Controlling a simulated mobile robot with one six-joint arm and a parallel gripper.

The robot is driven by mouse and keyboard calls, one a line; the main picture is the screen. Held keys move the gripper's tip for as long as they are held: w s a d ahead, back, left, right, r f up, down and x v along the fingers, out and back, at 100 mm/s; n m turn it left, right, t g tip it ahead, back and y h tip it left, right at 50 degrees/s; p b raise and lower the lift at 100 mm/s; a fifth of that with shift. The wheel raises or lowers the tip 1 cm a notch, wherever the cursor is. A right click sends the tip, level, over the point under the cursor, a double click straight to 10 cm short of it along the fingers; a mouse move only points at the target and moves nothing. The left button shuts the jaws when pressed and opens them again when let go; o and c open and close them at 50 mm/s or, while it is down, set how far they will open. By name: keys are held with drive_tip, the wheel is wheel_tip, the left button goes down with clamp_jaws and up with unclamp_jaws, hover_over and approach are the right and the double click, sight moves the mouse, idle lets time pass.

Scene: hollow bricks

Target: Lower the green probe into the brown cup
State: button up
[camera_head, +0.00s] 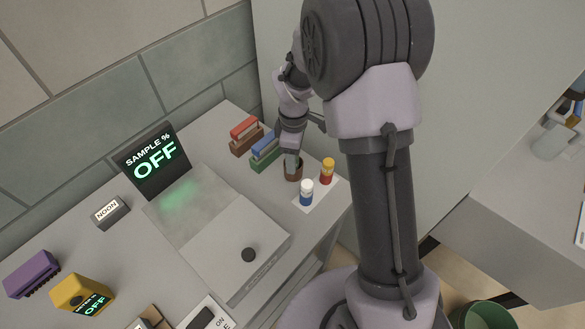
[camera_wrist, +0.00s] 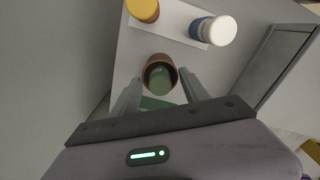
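The brown cup (camera_wrist: 150,58) stands on the counter; it also shows in the head view (camera_head: 293,176). The green probe (camera_wrist: 160,78) shows as a rounded green end within the cup's mouth in the wrist view. How deep it sits is hard to tell. My gripper (camera_wrist: 160,80) has its fingers spread on either side of the probe and the near side of the cup, with visible gaps. In the head view my gripper (camera_head: 292,152) points down just above the cup, largely hiding the probe.
A white-capped blue bottle (camera_head: 307,192) and a yellow-capped red bottle (camera_head: 327,171) stand on a white mat close to the cup. A green brick with a blue top (camera_head: 265,158) and a brown-red one (camera_head: 245,139) stand to its left. A grey box (camera_head: 217,232) sits farther left.

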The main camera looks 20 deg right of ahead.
wheel_tip(320, 180, up, 18)
drive_tip(key=p, duration=0.6)
drive_tip(key=shift+f, duration=0.2)
drive_tip(key=s+a+r+m+t+y+b, duration=0.1)
drive_tip(key=s+r+m+t+b, duration=0.1)
drive_tip(key=s+r+m, duration=0.3)
drive_tip(key=s+a+r+m+t+b, duration=0.1)
drive_tip(key=s+r+m+b, duration=0.2)
drive_tip(key=s, duration=0.4)
drive_tip(key=s+a+f+m+t+y, duration=0.1)
drive_tip(key=s+a+m+t, duration=0.1)
drive_tip(key=s+m, duration=0.7)
drive_tip(key=shift+s+f+t+b, duration=0.3)
drive_tip(key=shift+s+t+b, duration=0.1)
drive_tip(key=shift+s, duration=0.75)
